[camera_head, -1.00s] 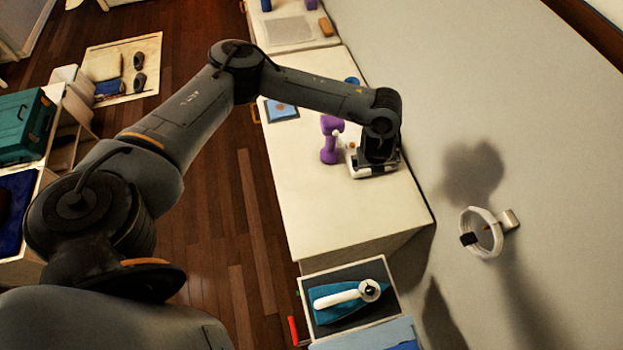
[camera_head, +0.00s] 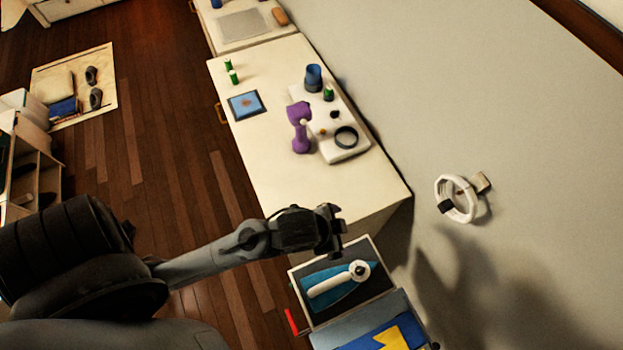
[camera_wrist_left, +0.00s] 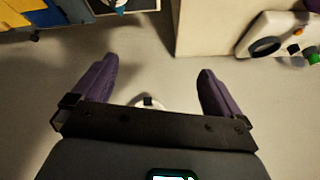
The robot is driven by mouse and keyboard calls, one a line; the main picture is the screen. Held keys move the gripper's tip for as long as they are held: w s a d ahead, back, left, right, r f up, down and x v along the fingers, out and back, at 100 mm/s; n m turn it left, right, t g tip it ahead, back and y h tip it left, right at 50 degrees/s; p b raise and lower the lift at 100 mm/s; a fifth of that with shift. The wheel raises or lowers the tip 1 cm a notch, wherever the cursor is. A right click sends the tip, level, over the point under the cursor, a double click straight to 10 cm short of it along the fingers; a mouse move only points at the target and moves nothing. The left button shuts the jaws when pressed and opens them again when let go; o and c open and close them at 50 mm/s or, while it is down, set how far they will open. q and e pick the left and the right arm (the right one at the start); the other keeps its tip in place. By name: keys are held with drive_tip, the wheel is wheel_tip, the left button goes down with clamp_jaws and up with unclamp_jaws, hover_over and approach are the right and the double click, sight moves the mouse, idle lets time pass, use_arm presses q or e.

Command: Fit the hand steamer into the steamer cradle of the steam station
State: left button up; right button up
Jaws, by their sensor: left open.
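The purple upright device (camera_head: 300,127), which looks like the hand steamer, stands on the white counter at the left edge of the white steam station (camera_head: 349,153). I cannot tell whether they touch. The station has a dark ring (camera_head: 346,137) at its near end, which may be the cradle, and shows in the left wrist view (camera_wrist_left: 244,47). The ring looks empty. My left gripper (camera_head: 338,230) is beyond the counter's near end, apart from the steamer. Its purple fingers (camera_wrist_left: 150,82) are spread with nothing between them. My right gripper is not in view.
A blue cup (camera_head: 313,77) and a small green item stand at the station's far end. A blue framed pad (camera_head: 245,105) lies on the counter. An open tray (camera_head: 376,284) holds a white-handled tool (camera_head: 340,279). A white ring (camera_head: 453,199) projects from the wall.

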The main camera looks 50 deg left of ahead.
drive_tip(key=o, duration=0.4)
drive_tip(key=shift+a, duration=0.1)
use_arm(q)
drive_tip(key=s+a+f+n+g+y, duration=0.1)
drive_tip(key=s+a+f+n+g, duration=0.1)
drive_tip(key=s+a+n, duration=0.2)
drive_tip(key=s+a, duration=0.3)
drive_tip(key=shift+s+a+f, duration=0.15)
drive_tip(key=shift+s+a, duration=0.25)
